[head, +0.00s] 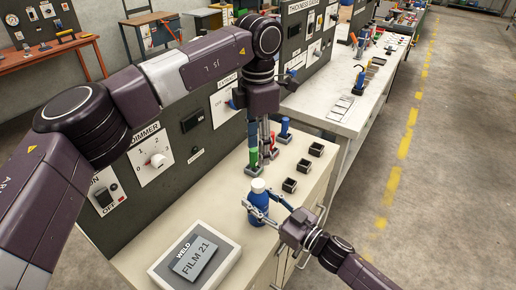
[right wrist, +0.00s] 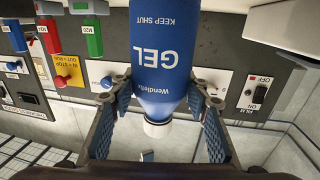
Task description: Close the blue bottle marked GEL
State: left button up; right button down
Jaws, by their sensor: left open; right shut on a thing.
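The blue bottle (head: 259,214) marked GEL stands upright on the cream bench with a white top (head: 258,185). In the right wrist view the bottle (right wrist: 162,75) appears upside down, its white top (right wrist: 158,129) at the lower end. I cannot tell whether that top is open or closed. My right gripper (head: 264,212) is shut on the bottle, one finger on each side. My left gripper (head: 266,143) is open and points down, behind and above the bottle, close to the coloured handles and apart from the white top.
Green (head: 253,146) and blue (head: 284,128) handled items stand in holders behind the bottle. Several empty black holders (head: 289,185) lie to the right. A FILM 21 sign (head: 194,258) lies at the front left. A dark panel with a dimmer dial (head: 157,160) borders the bench.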

jog(key=c, duration=1)
grip_release()
jog(key=shift+d, duration=0.1)
jog(key=v, duration=1.2)
